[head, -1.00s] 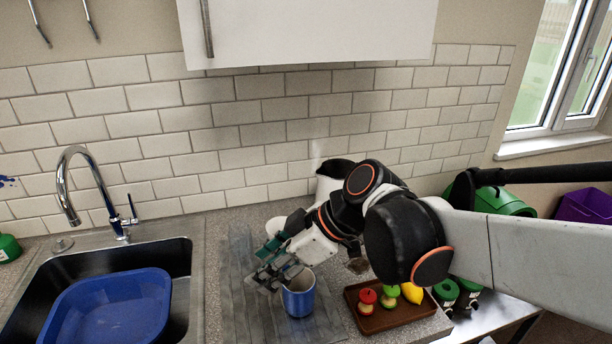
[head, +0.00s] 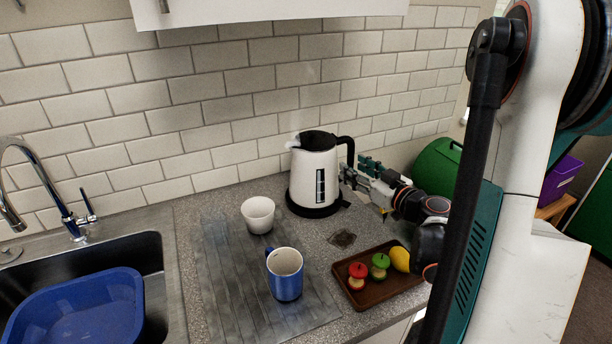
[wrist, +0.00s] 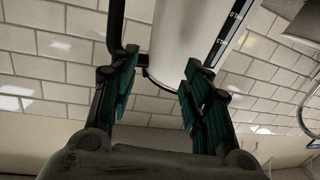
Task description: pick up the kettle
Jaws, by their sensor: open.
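A white kettle (head: 315,172) with a black lid, black handle and black base stands upright on the counter against the tiled wall. Its handle (head: 349,152) is on the right side in the head view. My gripper (head: 358,172) is just right of the kettle, at about handle height, pointing towards it. In the wrist view my gripper (wrist: 160,90) has its two green-padded fingers apart, with the white kettle body (wrist: 185,45) seen beyond and between them. The dark handle (wrist: 116,25) shows by the left finger. I cannot tell whether any finger touches it.
A white bowl (head: 258,214) and a blue mug (head: 285,274) stand left and in front of the kettle. A brown tray (head: 378,290) with toy fruit lies in front of my gripper. A green container (head: 437,165) stands to the right. The sink (head: 150,255) is at left.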

